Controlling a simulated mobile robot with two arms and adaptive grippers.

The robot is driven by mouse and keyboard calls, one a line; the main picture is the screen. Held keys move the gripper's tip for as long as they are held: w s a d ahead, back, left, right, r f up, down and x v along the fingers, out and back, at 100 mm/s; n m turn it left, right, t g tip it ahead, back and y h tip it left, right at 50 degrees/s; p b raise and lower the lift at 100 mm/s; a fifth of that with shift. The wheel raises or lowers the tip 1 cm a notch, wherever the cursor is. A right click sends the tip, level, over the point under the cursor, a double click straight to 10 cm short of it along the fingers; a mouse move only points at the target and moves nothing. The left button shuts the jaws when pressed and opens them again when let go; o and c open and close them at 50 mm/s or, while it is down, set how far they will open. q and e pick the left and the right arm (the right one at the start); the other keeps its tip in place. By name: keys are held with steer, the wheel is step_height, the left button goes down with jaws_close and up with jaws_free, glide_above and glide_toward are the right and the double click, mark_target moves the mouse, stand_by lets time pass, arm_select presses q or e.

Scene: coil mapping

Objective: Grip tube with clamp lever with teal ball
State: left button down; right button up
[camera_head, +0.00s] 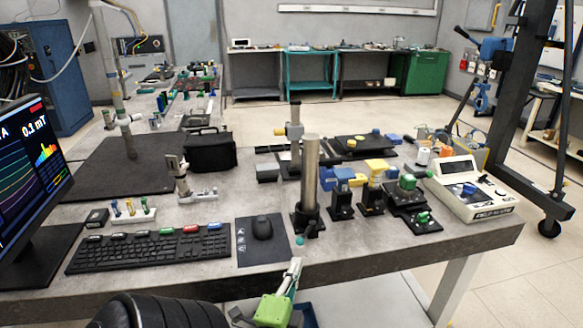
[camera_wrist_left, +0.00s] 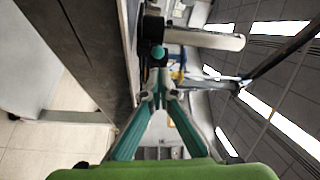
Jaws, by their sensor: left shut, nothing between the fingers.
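A silver upright tube (camera_head: 310,170) stands in a black clamp base (camera_head: 307,222) near the table's front edge. In the left wrist view the tube (camera_wrist_left: 205,40) lies sideways across the top. The clamp lever ends in a teal ball (camera_head: 299,241) at the base's front; the ball also shows in the left wrist view (camera_wrist_left: 158,52), just ahead of the fingertips. My left gripper (camera_head: 296,264), with a green body and teal fingers, is at the table's front edge. Its fingers (camera_wrist_left: 158,92) are shut and empty, apart from the ball. My right gripper is not in view.
A black mouse (camera_head: 262,228) on a mat and a keyboard (camera_head: 148,247) lie left of the tube. Blue and yellow clamp blocks (camera_head: 342,180) stand close to its right. A white meter box (camera_head: 470,188) is at the right end. The floor in front is open.

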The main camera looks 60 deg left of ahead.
arm_select(q)
steer(key=v, duration=0.6)
steer(key=shift+w+d+r, duration=0.1)
steer(key=shift+w+d, duration=0.15)
steer(key=s+d+f+g+h, duration=0.2)
steer(key=f, duration=1)
steer(key=s+d+f+g+h, duration=0.1)
steer(key=s+f+g+h, duration=0.15)
steer(key=f, duration=0.85)
steer(key=s+d+f+g+h, duration=0.2)
steer(key=f+g, duration=0.1)
steer(key=f, duration=0.9)
steer(key=s+d+f+n+g+h, duration=0.2)
steer(key=s+d+f+h, duration=0.1)
steer(key=s+d+f, duration=0.4)
steer(key=s+d+f+n+g+h+p, duration=0.1)
steer(key=s+d+f+n+g+h, duration=0.2)
steer(key=s+d+f, duration=0.4)
steer(key=shift+s+f+g, duration=0.35)
steer(key=shift+s+f, duration=1.15)
steer(key=shift+f, duration=1.65)
